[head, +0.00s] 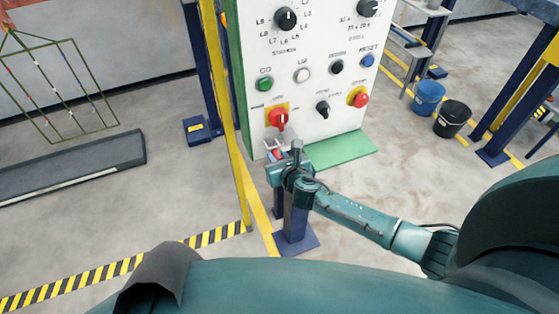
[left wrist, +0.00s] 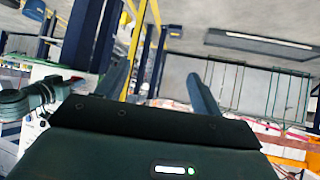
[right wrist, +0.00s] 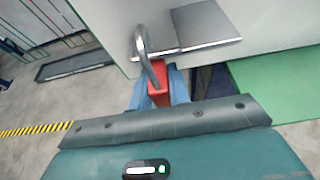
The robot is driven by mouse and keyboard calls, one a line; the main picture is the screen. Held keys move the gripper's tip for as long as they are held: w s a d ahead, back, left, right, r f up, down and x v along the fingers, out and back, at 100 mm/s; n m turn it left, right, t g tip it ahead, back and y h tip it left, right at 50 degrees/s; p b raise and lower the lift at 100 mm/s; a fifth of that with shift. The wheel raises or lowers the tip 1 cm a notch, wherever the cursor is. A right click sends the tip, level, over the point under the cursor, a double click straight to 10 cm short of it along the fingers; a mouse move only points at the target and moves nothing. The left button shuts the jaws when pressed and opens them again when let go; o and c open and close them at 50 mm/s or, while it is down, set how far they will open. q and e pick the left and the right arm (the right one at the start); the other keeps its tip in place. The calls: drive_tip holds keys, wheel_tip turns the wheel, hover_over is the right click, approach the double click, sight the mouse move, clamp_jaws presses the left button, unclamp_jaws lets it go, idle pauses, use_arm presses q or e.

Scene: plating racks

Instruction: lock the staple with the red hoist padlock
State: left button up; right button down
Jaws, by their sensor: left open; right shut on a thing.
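The red padlock (right wrist: 159,84) sits between the blue fingers of my right gripper (right wrist: 160,90), which is shut on its body. Its grey metal shackle (right wrist: 142,48) points up beside a metal plate (right wrist: 205,24) on the panel's lower face. I cannot tell whether the shackle passes through the staple or is closed. In the head view my right gripper (head: 280,163) is at the front of the white panel, just below the red switch (head: 278,119) on its yellow plate. My left gripper (left wrist: 158,78) is open and empty, away from the panel, and does not show in the head view.
The white control panel (head: 310,95) has knobs and buttons and stands over a green base (head: 342,149). A yellow post (head: 228,110) rises at its left. Blue (head: 428,97) and black (head: 452,118) buckets stand at right.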

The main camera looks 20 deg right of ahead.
drive_tip(key=shift+w, duration=0.7)
drive_tip(key=shift+f+b, duration=0.3)
drive_tip(key=shift+b, duration=0.05)
drive_tip(key=shift+f+b, duration=0.35)
drive_tip(key=shift+f, duration=0.1)
drive_tip(key=shift+f+b, duration=0.55)
drive_tip(key=shift+f, duration=0.05)
drive_tip(key=shift+d+r, duration=0.1)
drive_tip(key=shift+d, duration=0.05)
use_arm(q)
drive_tip(key=shift+w+d+f+p, duration=0.1)
drive_tip(key=shift+d+f+p, duration=0.05)
drive_tip(key=shift+f+p, duration=0.2)
use_arm(e)
drive_tip(key=d, duration=0.3)
drive_tip(key=shift+d, duration=0.3)
use_arm(q)
drive_tip(key=shift+w+r, duration=0.1)
